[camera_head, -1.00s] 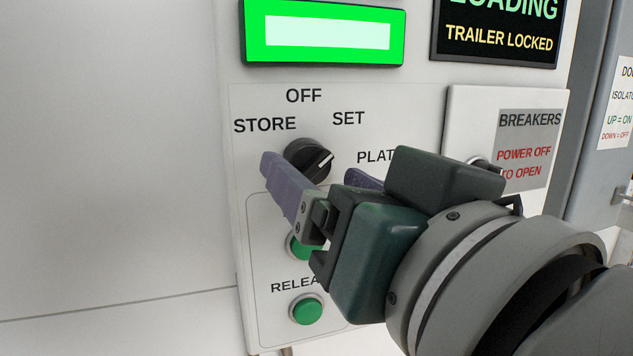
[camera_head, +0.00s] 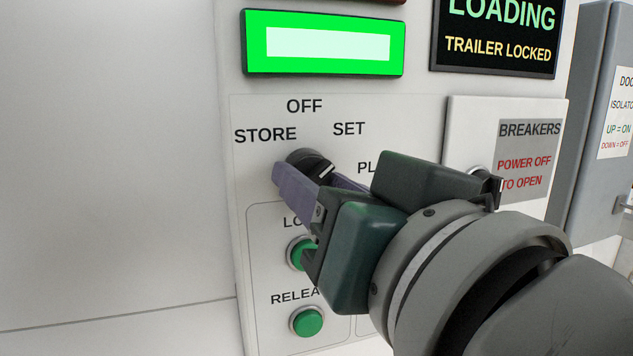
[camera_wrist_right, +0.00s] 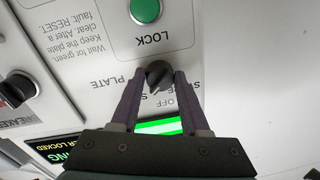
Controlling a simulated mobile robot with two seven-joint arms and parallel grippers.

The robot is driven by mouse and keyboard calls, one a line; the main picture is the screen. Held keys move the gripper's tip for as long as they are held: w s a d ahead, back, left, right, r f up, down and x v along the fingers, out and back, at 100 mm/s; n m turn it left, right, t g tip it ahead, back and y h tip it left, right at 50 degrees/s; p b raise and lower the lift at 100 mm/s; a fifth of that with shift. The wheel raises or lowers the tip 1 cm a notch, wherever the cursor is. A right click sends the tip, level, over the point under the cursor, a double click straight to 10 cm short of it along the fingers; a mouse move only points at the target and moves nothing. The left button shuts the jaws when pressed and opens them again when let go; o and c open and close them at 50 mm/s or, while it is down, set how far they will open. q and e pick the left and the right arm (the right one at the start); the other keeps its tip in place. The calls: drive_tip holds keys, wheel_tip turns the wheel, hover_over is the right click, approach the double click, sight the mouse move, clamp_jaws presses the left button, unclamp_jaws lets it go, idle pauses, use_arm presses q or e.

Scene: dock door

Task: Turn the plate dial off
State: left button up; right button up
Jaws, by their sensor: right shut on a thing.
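The plate dial (camera_head: 306,160) is a round black knob with a pale pointer line, on the white panel under the words STORE, OFF and SET. Its pointer slants up and right, toward SET. My right gripper (camera_head: 318,185) is shut on the dial, one purple finger on each side of it. In the right wrist view the dial (camera_wrist_right: 159,74) sits between the two fingertips of the gripper (camera_wrist_right: 158,80). The word PLATE is partly hidden by my gripper in the head view. My left gripper is not in view.
A green LOCK button (camera_head: 300,253) and a green RELEASE button (camera_head: 306,321) lie below the dial. A lit green display (camera_head: 325,15) is above. A BREAKERS cover (camera_head: 471,110) is to the right. Bare wall is at left.

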clamp_jaws()
drive_tip(key=n+p, duration=0.1)
drive_tip(key=n, duration=0.1)
drive_tip(key=n+p, duration=0.1)
drive_tip(key=p, duration=0.1)
drive_tip(key=shift+r+n, duration=0.2)
drive_tip(key=shift+n, duration=0.2)
drive_tip(key=n+p, duration=0.2)
drive_tip(key=n, duration=0.1)
drive_tip(key=shift+n+h+p, duration=0.3)
drive_tip(key=shift+n+p, duration=0.25)
drive_tip(key=shift+n, duration=0.65)
drive_tip(key=shift+f, duration=0.1)
drive_tip(key=shift+d, duration=0.1)
